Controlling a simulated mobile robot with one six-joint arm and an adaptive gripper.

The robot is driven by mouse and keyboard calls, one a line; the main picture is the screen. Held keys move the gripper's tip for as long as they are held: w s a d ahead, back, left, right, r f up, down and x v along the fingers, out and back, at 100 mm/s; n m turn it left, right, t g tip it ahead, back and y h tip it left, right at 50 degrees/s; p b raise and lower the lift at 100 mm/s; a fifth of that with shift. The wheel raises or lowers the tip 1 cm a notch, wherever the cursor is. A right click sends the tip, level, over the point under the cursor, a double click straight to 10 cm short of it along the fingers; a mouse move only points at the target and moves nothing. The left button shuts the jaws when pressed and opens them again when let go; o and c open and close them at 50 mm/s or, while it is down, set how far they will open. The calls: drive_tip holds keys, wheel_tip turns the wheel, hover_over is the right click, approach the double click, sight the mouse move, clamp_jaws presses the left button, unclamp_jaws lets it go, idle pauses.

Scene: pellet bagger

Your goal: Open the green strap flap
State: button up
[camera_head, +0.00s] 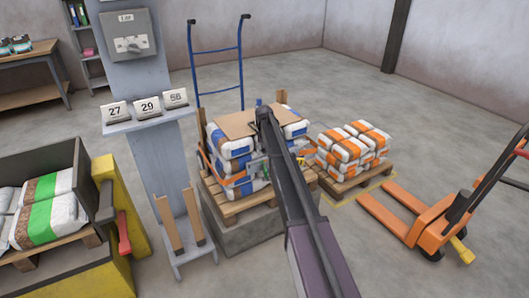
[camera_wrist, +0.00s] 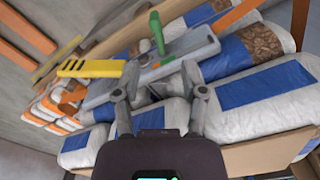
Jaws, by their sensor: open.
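In the wrist view a narrow green flap (camera_wrist: 156,32) stands up from a grey strap tool (camera_wrist: 180,50) that lies across the stack of bags. A yellow toothed piece (camera_wrist: 90,68) shows at the left of the tool. My gripper (camera_wrist: 161,76) is open, its two fingers spread just short of the tool, with the green flap beyond them. I see nothing held between the fingers. In the head view my arm reaches to the blue-marked bag stack (camera_head: 237,146), and a bit of green (camera_head: 266,168) shows at its front; my arm hides much of that side.
The stack stands on a wooden pallet (camera_head: 236,203) with a cardboard sheet (camera_head: 236,123) on top. Orange-marked bags (camera_head: 348,150) and an orange pallet jack (camera_head: 430,222) are to the right. A grey post with number cards (camera_head: 149,107) stands left.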

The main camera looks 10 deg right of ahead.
drive_tip(key=shift+r, duration=0.4)
drive_tip(key=shift+s, duration=0.1)
drive_tip(key=s+a+n, duration=0.1)
drive_tip(key=s+a, duration=0.1)
drive_tip(key=s, duration=2)
drive_tip(key=s+a+n, duration=0.1)
drive_tip(key=s+a, duration=0.1)
drive_tip(key=s, duration=2)
wheel_tip(320, 180, up, 22)
drive_tip(key=p, duration=2.2)
drive_tip(key=shift+w, duration=0.35)
drive_tip(key=shift+f, duration=0.1)
